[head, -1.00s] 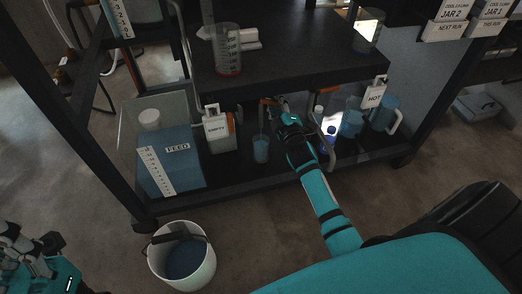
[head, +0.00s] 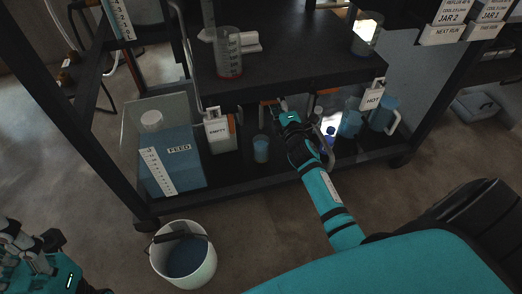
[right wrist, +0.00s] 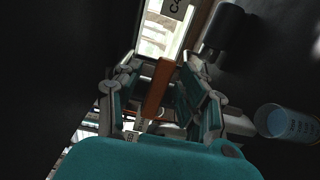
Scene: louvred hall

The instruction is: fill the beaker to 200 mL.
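A clear beaker with red marks (head: 229,58) stands on the upper shelf, with a thin red layer at its bottom. A smaller beaker with blue liquid (head: 261,150) stands on the lower shelf; its level cannot be read. It also shows in the right wrist view (right wrist: 290,122). My right gripper (head: 279,104) is under the upper shelf's front edge, above and right of the small beaker. In the right wrist view its fingers (right wrist: 158,72) are apart, either side of an orange lever (right wrist: 159,88), with gaps visible. My left gripper (head: 28,245) is at the lower left, its fingers unclear.
On the lower shelf stand a blue FEED tank (head: 178,165), a container tagged EMPTY (head: 222,138) and blue jugs (head: 384,116) near a HOT tag (head: 373,94). A white bucket with blue liquid (head: 200,272) is on the floor. A glass (head: 365,38) stands on the upper shelf.

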